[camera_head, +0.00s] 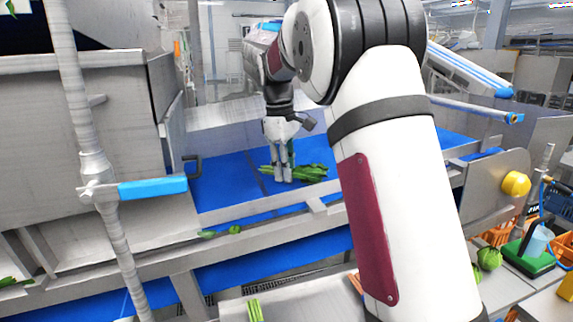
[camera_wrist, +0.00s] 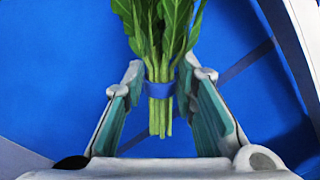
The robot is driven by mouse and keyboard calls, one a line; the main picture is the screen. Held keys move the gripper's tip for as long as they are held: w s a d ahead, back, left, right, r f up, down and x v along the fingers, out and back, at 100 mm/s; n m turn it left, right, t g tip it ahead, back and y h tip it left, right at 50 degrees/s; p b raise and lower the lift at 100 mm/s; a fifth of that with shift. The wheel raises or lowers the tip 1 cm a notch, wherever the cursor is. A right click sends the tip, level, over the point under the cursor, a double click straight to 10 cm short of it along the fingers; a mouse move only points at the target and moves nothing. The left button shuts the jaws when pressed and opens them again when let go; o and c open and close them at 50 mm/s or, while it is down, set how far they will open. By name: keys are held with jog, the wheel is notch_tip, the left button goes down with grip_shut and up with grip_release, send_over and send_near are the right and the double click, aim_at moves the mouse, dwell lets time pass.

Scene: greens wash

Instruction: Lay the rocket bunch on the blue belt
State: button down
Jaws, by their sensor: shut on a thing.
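The rocket bunch (camera_wrist: 160,35) has green leaves, pale green stems and a blue band around the stems. In the wrist view it lies between the two fingers of my gripper (camera_wrist: 162,78), which is shut on it at the band. In the head view my gripper (camera_head: 284,178) points down over the blue belt (camera_head: 225,180), with the bunch (camera_head: 312,173) between and to the right of its fingers. The bunch is low at the belt surface; I cannot tell whether it touches. The blue belt (camera_wrist: 60,70) fills the background of the wrist view.
Small green scraps (camera_head: 235,230) lie on the metal ledge in front of the belt. A steel post with a blue handle (camera_head: 152,188) stands at left front. A yellow knob (camera_head: 516,183) and an orange crate (camera_head: 498,234) are at right. The left part of the belt is clear.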

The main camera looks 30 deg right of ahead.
jog(key=c, duration=1.2)
grip_release()
